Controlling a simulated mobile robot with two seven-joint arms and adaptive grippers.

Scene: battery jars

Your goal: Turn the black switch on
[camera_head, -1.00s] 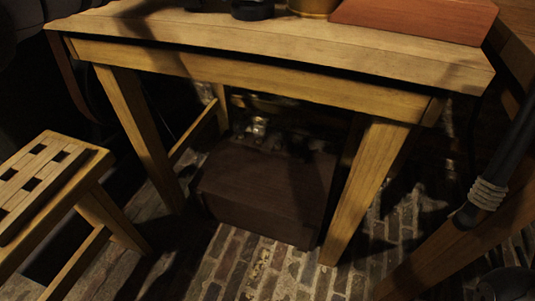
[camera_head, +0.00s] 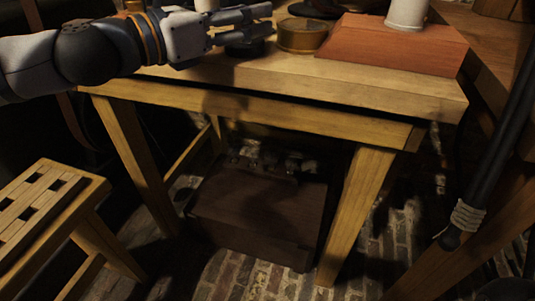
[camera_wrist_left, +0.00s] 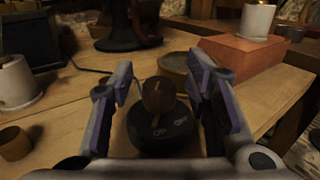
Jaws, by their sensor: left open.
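The black switch has a round black base (camera_wrist_left: 163,140) with pale lettering and a dark brown knob (camera_wrist_left: 158,97) standing on it in the left wrist view. In the head view the switch base (camera_head: 245,49) shows partly under my gripper, near the table's front edge. My left gripper (camera_head: 262,19) comes in from the left over the table. In the left wrist view its open fingers (camera_wrist_left: 162,80) stand on either side of the knob, with gaps visible. The lettering is too small to read surely. My right gripper is in neither view.
A round brass tin (camera_head: 302,36) sits just right of the switch. Beyond it is a reddish block (camera_head: 395,47) bearing a white cylinder (camera_head: 407,14). A white jar (camera_wrist_left: 16,84) and small brass cylinder (camera_wrist_left: 14,143) stand at left.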

